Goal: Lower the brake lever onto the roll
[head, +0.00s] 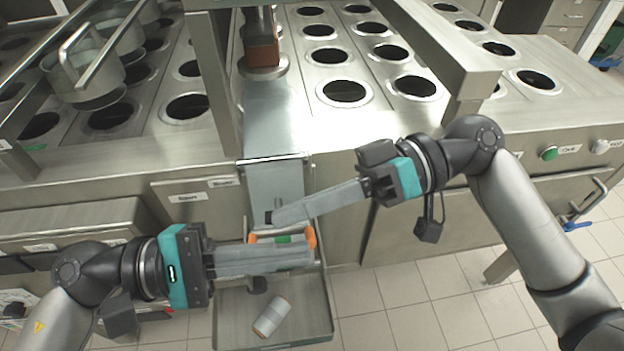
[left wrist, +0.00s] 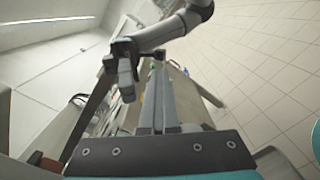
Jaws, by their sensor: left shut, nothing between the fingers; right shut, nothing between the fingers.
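My left gripper (head: 312,257) is shut and empty, reaching in from the left over the metal tray at the front of the machine. My right gripper (head: 272,217) is shut and empty, its tips just above and left of the left one's, in front of the sloping chute. Between them shows a part with orange ends (head: 311,238) and a green middle (head: 284,239), largely covered by the fingers. I cannot make out a brake lever or a roll for sure. The left wrist view shows the left fingers (left wrist: 158,95) close together, with the right arm beyond.
A pale cylinder (head: 272,316) lies in the metal tray (head: 232,322). The sloping metal chute (head: 275,185) runs down from a brown block (head: 262,50) on a round plate. Round-holed counters (head: 345,92) flank it. A dark thin bar (head: 369,232) hangs right of the chute.

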